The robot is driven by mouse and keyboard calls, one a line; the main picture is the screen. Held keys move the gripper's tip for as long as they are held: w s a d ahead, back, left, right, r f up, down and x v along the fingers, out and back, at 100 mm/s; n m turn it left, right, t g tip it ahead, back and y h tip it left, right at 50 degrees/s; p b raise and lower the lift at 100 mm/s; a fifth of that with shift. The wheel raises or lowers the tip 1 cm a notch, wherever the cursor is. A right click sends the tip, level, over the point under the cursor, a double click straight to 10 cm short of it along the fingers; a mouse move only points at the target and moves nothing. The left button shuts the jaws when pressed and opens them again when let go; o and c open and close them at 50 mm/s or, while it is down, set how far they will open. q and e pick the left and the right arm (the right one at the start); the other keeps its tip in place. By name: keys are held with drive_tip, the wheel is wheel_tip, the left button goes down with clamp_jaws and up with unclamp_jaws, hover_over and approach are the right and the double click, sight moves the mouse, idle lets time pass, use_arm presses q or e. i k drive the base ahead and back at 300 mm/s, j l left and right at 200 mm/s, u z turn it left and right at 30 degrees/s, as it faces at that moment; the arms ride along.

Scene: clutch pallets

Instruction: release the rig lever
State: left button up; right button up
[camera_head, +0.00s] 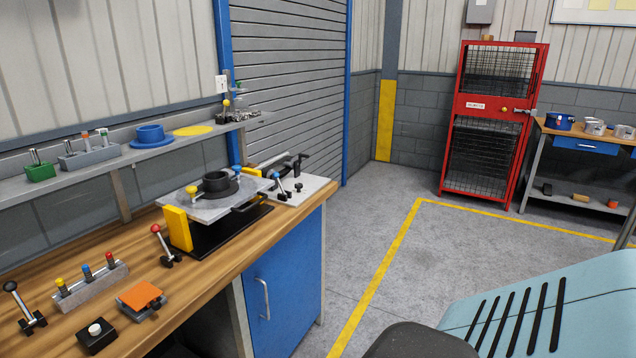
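A rig with a yellow block (178,229), a grey tilted plate and a black base (238,235) stands on the wooden workbench (215,283). A black ring-like part (217,184) sits on the plate. A red-knobbed lever (162,243) stands just left of the rig, tilted with its knob up and left. A black-knobbed lever (20,306) stands at the bench's left end, also tilted. A small blue-knobbed lever (279,185) is behind the rig at right. I cannot tell which one is the rig lever. Neither gripper is in view.
A grey block with coloured knobs (90,287), an orange-topped block (140,297) and a black button box (96,336) occupy the near bench. A wall shelf (100,178) runs above it. Floor right of the blue cabinet (285,292) is open, toward a red cage (487,125).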

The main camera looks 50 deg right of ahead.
sight(276, 175)
drive_tip(key=z, duration=1.35)
drive_tip(key=i+l, duration=0.15)
drive_tip(key=l, duration=0.2)
drive_tip(key=i+l, duration=0.2)
drive_tip(key=l, duration=0.15)
drive_tip(key=i+l, duration=0.15)
drive_tip(key=l, duration=0.2)
drive_tip(key=i+l, duration=0.15)
drive_tip(key=l, duration=0.2)
drive_tip(key=i+l, duration=0.15)
drive_tip(key=l, duration=0.2)
drive_tip(key=i+l, duration=0.2)
drive_tip(key=l, duration=0.15)
drive_tip(key=i+l+u, duration=0.1)
drive_tip(key=l, duration=0.25)
drive_tip(key=i+l, duration=0.2)
drive_tip(key=l, duration=0.15)
